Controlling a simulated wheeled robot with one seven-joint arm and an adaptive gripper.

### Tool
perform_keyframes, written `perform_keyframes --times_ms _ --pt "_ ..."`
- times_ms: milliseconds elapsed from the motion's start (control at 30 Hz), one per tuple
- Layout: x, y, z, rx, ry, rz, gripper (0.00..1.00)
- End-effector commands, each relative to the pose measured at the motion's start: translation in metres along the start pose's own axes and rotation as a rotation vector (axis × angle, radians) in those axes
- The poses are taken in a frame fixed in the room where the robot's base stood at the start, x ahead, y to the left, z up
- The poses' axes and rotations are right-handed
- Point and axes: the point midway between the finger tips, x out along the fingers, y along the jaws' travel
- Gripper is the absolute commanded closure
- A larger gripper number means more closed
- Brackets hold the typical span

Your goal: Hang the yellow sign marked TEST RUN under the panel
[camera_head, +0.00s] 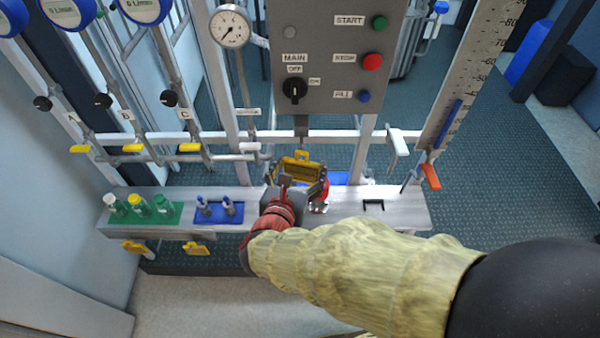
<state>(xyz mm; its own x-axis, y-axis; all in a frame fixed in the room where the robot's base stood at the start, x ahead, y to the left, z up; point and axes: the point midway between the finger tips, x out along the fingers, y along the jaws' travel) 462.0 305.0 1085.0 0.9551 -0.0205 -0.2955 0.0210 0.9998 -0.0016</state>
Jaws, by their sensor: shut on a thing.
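The grey panel (338,75) stands at the upper middle, with a MAIN switch and START and STOP buttons. A short dark bracket (302,126) shows below its lower edge. A yellow sign (300,168) is just below that bracket, above the shelf. My gripper (305,187) is shut on the sign from the near side. The sign's lettering is too small to read. I cannot tell whether its top loop touches the bracket. My arm comes in from the lower right and hides part of the shelf.
The metal shelf (395,206) holds a green rack (145,214) with capped vials and a blue rack (219,213). Valve handles and pipes stand behind; an orange-handled tool (431,177) is right.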

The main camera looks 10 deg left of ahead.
Motion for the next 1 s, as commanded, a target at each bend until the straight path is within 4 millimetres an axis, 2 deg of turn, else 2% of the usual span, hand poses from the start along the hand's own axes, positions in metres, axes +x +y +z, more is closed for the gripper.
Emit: perform_keyframes --times_ms 1000 --pt "0.052 0.014 0.010 0.001 0.000 -0.001 0.54"
